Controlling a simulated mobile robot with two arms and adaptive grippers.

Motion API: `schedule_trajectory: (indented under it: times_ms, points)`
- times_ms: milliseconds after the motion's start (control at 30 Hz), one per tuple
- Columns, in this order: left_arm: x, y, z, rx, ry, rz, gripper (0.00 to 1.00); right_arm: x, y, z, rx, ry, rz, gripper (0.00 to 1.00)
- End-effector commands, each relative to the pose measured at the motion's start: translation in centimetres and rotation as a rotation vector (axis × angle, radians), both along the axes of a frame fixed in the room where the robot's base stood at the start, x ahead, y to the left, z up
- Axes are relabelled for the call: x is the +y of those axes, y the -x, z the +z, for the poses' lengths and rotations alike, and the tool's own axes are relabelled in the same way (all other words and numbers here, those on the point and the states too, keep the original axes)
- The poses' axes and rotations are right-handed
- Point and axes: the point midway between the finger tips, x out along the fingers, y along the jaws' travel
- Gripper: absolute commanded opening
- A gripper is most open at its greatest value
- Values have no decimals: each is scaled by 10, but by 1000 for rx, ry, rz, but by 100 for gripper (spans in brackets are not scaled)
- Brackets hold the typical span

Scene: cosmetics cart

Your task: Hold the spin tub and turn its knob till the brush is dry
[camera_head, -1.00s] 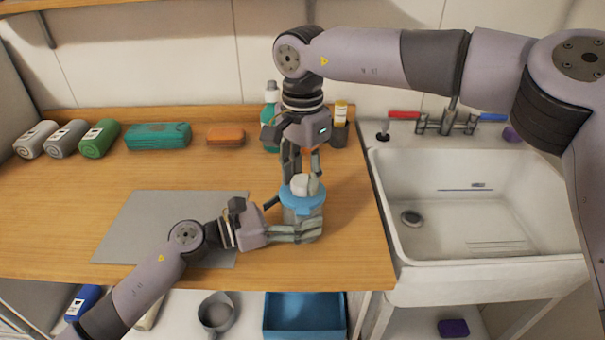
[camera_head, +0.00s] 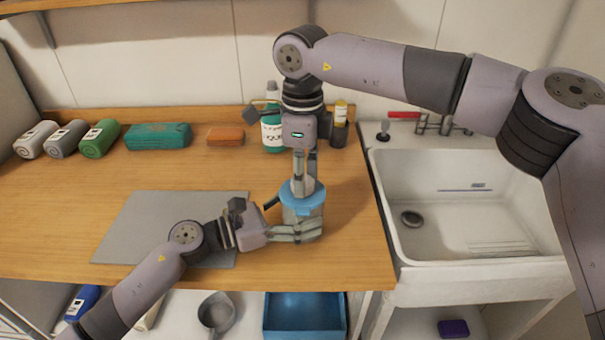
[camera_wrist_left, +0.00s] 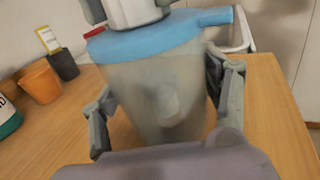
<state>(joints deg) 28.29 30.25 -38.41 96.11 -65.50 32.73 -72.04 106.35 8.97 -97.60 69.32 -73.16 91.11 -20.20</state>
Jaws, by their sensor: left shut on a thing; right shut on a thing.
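The spin tub (camera_head: 303,214) stands on the wooden counter near its front edge. It has a clear, cloudy body and a blue lid, and it also shows large in the left wrist view (camera_wrist_left: 157,90). My left gripper (camera_head: 310,232) is shut around the tub's body, one finger on each side. The white knob (camera_head: 297,187) sits on top of the lid. My right gripper (camera_head: 305,178) comes from above and is shut on the knob, partly hiding it. A pale blurred shape, perhaps the brush (camera_wrist_left: 168,100), shows inside the tub.
A grey mat (camera_head: 150,222) lies left of the tub. A sink (camera_head: 465,215) is right.

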Motion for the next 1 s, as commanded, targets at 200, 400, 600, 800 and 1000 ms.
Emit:
schedule_trajectory:
  times_ms: [200, 400, 600, 800, 1000]
  points:
    - [-1, 2, 0, -2, 0, -5, 31, 1, -1, 0, -2, -4, -207, 8]
    - [-2, 2, 0, -1, 0, -6, 31, 0, -1, 0, -3, -3, -398, 8]
    - [-2, 2, 0, -2, 0, -6, 31, 1, -1, 0, -2, -6, -588, 8]
    - [-2, 2, 0, -1, 0, -7, 31, 0, -2, 0, -2, -4, -778, 8]
    - [-2, 2, 0, -2, 0, -8, 31, 0, -2, 0, -2, -5, -967, 8]
